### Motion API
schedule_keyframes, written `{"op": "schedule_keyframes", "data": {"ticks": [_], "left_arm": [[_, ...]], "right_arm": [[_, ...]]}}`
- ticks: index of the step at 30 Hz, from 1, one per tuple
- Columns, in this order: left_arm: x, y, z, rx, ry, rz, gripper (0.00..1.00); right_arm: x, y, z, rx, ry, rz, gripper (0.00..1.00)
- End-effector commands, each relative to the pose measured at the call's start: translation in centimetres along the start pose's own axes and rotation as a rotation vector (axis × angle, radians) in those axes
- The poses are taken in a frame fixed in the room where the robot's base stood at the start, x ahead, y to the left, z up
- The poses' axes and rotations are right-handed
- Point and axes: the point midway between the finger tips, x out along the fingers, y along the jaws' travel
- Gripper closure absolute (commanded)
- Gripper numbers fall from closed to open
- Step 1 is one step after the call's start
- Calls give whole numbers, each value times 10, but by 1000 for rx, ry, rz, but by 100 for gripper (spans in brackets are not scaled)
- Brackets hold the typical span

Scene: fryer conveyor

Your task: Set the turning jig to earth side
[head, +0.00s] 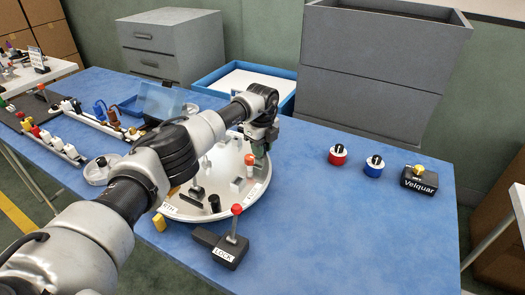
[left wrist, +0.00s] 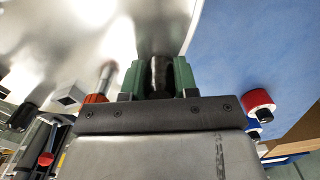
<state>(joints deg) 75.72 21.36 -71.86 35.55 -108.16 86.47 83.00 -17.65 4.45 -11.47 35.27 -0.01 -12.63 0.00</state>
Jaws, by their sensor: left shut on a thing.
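The turning jig (head: 228,203) is a round pale turntable on the blue table, carrying small black, white and orange-topped parts. It also fills the upper left of the left wrist view (left wrist: 60,40). A white label (head: 168,208) on its near left edge is partly readable, ending in "TH". Another label (head: 256,192) at its near right is too small to read. My left gripper (head: 262,146) is at the jig's far right edge. In the left wrist view its green fingers (left wrist: 160,78) are shut on a black upright post (left wrist: 160,72). My right gripper is not in view.
A black LOCK box (head: 222,248) with a red-knobbed lever (head: 235,222) stands in front of the jig. Red (head: 338,155) and blue (head: 374,166) knobs and a "Velquar" box (head: 419,180) stand at right. My left arm hides part of the jig. The right front table is clear.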

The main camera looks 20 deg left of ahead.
Motion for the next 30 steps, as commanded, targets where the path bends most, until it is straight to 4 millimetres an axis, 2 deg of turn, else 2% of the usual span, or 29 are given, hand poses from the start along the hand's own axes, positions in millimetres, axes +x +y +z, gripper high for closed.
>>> {"op": "schedule_keyframes", "data": {"ticks": [11,12,16,25,30], "left_arm": [[-1,0,0,-3,3,-1,100],[-1,0,0,-3,3,-1,65],[0,0,0,-2,3,-1,46],[-2,0,0,-2,2,-1,46],[-23,-1,1,-2,1,-3,46]], "right_arm": [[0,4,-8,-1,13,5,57],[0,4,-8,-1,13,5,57],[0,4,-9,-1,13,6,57],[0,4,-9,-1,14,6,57],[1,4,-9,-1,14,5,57]]}}
